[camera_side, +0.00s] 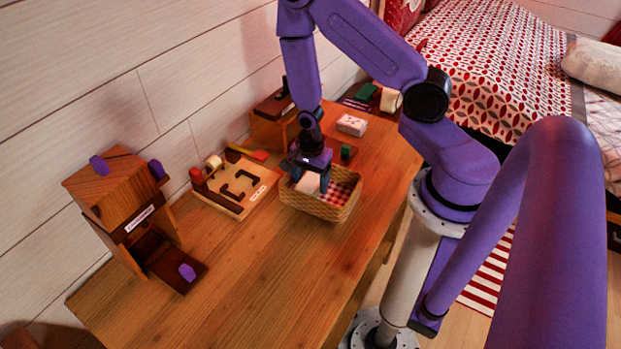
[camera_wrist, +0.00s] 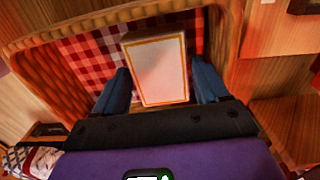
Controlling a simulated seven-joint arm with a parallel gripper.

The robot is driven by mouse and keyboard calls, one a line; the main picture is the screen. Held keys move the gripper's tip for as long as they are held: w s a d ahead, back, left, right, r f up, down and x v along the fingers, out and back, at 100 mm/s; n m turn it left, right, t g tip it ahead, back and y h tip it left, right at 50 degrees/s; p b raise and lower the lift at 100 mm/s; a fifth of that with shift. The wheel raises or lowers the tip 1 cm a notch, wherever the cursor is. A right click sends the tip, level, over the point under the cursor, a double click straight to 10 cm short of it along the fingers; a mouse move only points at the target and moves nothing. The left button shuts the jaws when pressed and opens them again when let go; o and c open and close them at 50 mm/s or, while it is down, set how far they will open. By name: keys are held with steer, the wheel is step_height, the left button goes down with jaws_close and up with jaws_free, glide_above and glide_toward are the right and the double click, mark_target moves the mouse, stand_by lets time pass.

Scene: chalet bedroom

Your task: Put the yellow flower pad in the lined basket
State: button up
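The lined basket (camera_side: 318,209) is woven, with a red-and-white checked lining, and stands on the wooden table. My gripper (camera_side: 318,184) reaches down into it. In the wrist view a pale pad with a yellow border (camera_wrist: 160,70) lies inside the basket, over the checked cloth. It sits between the two fingers of my gripper (camera_wrist: 160,82), with a narrow gap visible on each side, so the fingers look open around it. No flower pattern can be made out on its face. The basket rim (camera_wrist: 45,45) also shows in the wrist view. The fingers partly hide the pad in the side view.
A white patterned pad (camera_side: 352,125) lies behind the basket, near a green block (camera_side: 346,152). A wooden tray with dark brackets (camera_side: 238,188) stands left of the basket. A wooden stand with purple pieces (camera_side: 120,195) is farther left. The front table area is clear.

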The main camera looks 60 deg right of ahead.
mark_target(310, 182)
steer(key=s+a+r+n, duration=0.15)
steer(key=r+n, duration=0.25)
steer(key=r, duration=0.4)
steer(key=s+a+r+n, duration=0.1)
steer(key=a+r+n, duration=0.25)
steer(key=r, duration=0.45)
steer(key=s+a+r+n, duration=0.2)
steer(key=s+r+n, duration=0.3)
steer(key=n, duration=0.6)
steer(key=s+a+r+n, duration=0.2)
steer(key=s+r+n, duration=0.3)
steer(key=s+n, duration=0.4)
steer(key=shift+s+a+n, duration=0.3)
steer(key=shift+s+n, duration=0.05)
steer(key=shift+n, duration=0.8)
steer(key=shift+r, duration=0.1)
